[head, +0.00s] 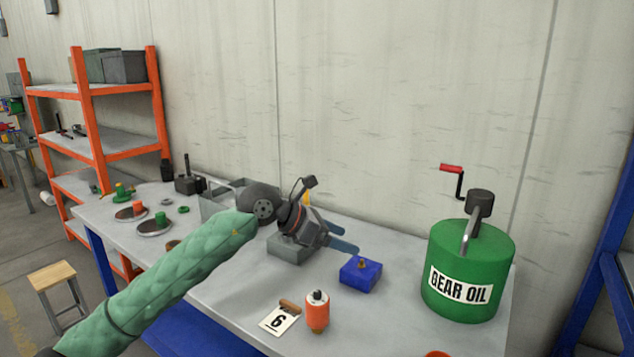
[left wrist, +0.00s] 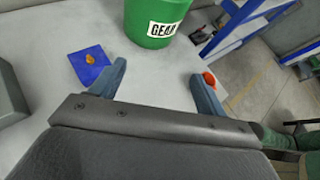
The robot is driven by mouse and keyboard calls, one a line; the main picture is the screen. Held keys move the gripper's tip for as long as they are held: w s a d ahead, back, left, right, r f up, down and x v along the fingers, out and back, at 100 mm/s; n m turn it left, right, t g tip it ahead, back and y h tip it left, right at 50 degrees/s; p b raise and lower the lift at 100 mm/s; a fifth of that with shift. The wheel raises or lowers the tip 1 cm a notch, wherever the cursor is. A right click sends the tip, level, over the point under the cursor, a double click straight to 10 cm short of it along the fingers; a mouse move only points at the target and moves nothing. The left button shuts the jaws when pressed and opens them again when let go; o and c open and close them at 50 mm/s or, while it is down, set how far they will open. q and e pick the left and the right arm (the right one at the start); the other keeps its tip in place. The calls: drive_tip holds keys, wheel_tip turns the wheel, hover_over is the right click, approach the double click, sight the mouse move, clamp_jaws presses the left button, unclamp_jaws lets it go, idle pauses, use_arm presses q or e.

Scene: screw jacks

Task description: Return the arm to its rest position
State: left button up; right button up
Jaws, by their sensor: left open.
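My left arm, in a green padded sleeve, reaches in from the lower left of the head view. My left gripper (head: 340,238) is above the middle of the workbench, with its blue-grey fingers pointing right. In the left wrist view the gripper (left wrist: 160,88) has its two fingers wide apart, with only bare bench top between them. A blue block with a brass fitting (head: 360,274) is just beyond the fingertips in the head view. It also shows left of the left finger in the wrist view (left wrist: 90,66). My right gripper is in neither view.
A green gear oil drum (head: 468,270) with a red-handled crank stands at the bench's right. A grey bin (head: 222,203) and small parts are at the left. An orange shelf (head: 95,120) stands behind.

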use_arm(q)
wheel_tip(320, 180, up, 22)
drive_tip(key=s+n+t+h, duration=0.2)
drive_tip(key=n+t+h, duration=0.25)
drive_tip(key=h, duration=0.65)
drive_tip(key=w+a+r+n+t+y, duration=0.1)
drive_tip(key=a+r+n+t+y, duration=0.2)
drive_tip(key=a+n+t+y, duration=0.6)
drive_tip(key=w+a+r+n+t+y, duration=0.1)
drive_tip(key=a+r+n+t+y, duration=0.25)
drive_tip(key=n+t, duration=1)
drive_tip(key=w+a+f+n+g+y, duration=0.1)
drive_tip(key=a+f+n+g+y, duration=0.25)
drive_tip(key=f+n+y, duration=0.35)
drive_tip(key=w+a+f+n+g+y, duration=0.2)
drive_tip(key=f+n+g+y, duration=0.3)
drive_tip(key=n, duration=0.3)
drive_tip(key=s+a+f+n+g+h, duration=0.1)
drive_tip(key=s+f+n+g, duration=0.2)
drive_tip(key=f, duration=0.9)
drive_tip(key=s+a+f+g, duration=0.1)
drive_tip(key=s+f+g, duration=0.35)
drive_tip(key=f, duration=0.75)
drive_tip(key=s+d+f+n+g+h, duration=0.1)
drive_tip(key=s+f+g, duration=1)
drive_tip(key=s+f, duration=2.6)
drive_tip(key=shift+s+d+n+h, duration=0.15)
drive_tip(key=shift+s+n+h, duration=0.5)
drive_tip(key=shift+n, duration=0.45)
